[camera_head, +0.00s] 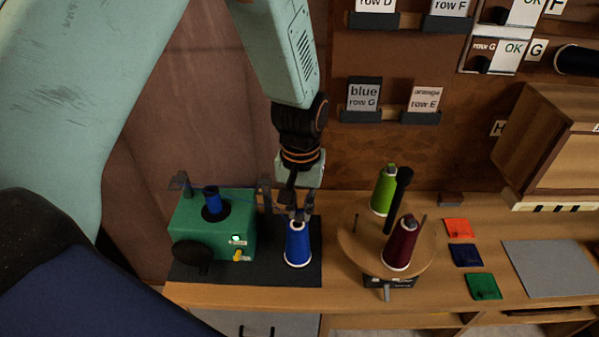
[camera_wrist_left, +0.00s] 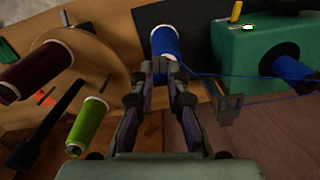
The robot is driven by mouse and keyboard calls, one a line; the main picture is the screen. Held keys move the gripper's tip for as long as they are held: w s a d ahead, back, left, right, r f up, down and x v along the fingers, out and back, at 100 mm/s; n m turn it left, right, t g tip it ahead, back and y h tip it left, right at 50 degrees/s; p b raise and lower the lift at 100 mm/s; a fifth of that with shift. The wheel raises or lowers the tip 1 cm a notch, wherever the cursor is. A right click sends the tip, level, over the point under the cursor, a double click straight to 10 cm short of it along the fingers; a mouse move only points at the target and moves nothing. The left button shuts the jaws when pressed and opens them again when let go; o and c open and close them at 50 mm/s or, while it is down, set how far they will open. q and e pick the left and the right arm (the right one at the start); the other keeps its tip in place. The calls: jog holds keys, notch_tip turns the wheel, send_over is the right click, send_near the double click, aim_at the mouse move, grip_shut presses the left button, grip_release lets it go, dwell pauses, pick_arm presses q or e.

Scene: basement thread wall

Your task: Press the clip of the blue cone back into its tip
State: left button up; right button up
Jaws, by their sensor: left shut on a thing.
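The blue cone (camera_head: 298,243) stands upright on a dark mat (camera_head: 240,273), just right of the green winder. My left gripper (camera_head: 298,210) comes down from above to the top of the cone. Its fingers are shut at the cone's tip. In the left wrist view the blue cone (camera_wrist_left: 166,47) lies just beyond the fingertips (camera_wrist_left: 165,65), and a blue thread runs from it to the right. The clip is hidden or too small to make out between the fingers. My right gripper shows in neither view.
The green winder (camera_head: 215,232) holds a small blue spool. A round wooden turntable (camera_head: 363,255) right of the mat carries a green cone (camera_head: 384,190) and a dark red cone (camera_head: 401,243) around a black post. Coloured squares and a grey mat (camera_head: 550,268) lie farther right.

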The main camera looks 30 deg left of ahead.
pick_arm(q)
jog(key=shift+w+a+r+n+p, duration=0.2)
jog(key=shift+w+r+n+p, duration=0.2)
jog(key=shift+w+r, duration=0.25)
jog(key=shift+n, duration=0.7)
jog(key=f+b, duration=0.1)
jog(key=f, duration=0.1)
jog(key=f+b, duration=0.2)
jog(key=a+f+b, duration=0.1)
jog(key=f+b, duration=0.1)
jog(key=shift+w+f, duration=0.1)
jog(key=shift+w, duration=0.3)
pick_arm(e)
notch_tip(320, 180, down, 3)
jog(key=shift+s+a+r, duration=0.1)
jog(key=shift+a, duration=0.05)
